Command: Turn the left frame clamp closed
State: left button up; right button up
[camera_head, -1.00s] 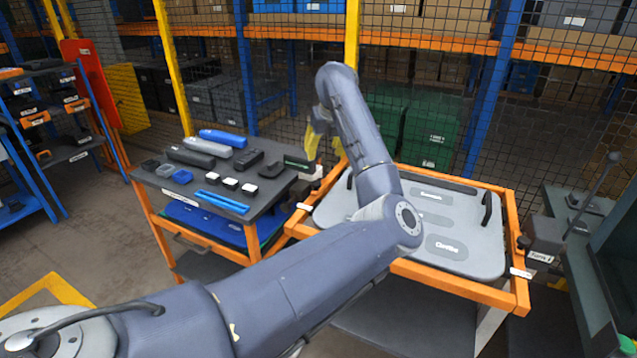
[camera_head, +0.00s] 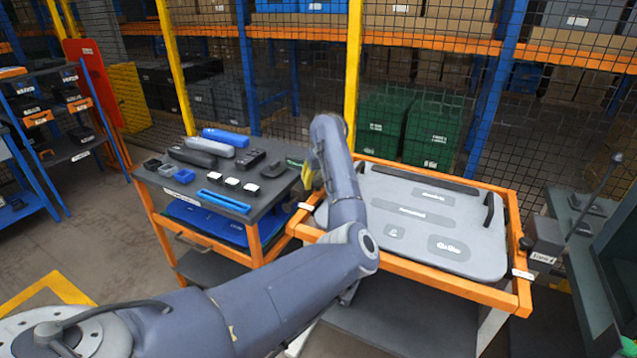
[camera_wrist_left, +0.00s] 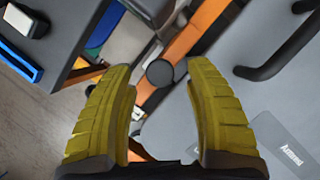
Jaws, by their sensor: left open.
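The orange frame (camera_head: 450,281) holds a grey door panel (camera_head: 400,252) with a black handle at each side. In the left wrist view, a round dark knob (camera_wrist_left: 160,73), apparently the left frame clamp, sits by the orange frame rail (camera_wrist_left: 180,48). My left gripper (camera_wrist_left: 158,66) is open, its yellow fingers on either side of the knob in that picture; I cannot tell whether they touch it. In the head view, my left gripper (camera_head: 309,177) is at the frame's left side, and my arm hides most of it and the clamp there. My right gripper is not in view.
A dark-topped cart (camera_head: 212,180) with black, grey and blue parts stands close left of the frame. Green bins (camera_head: 432,132) stand behind the mesh fence. A dark clamp (camera_head: 525,243) is on the frame's right side, close to a grey box (camera_head: 545,236).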

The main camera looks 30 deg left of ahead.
pick_arm(q)
jog(key=shift+w+a+f, duration=0.1)
jog(key=shift+w+f, duration=0.05)
jog(key=shift+f, duration=0.25)
grip_shut()
dwell(0.4)
jog(key=shift+a+r, duration=0.1)
jog(key=shift+r, duration=0.1)
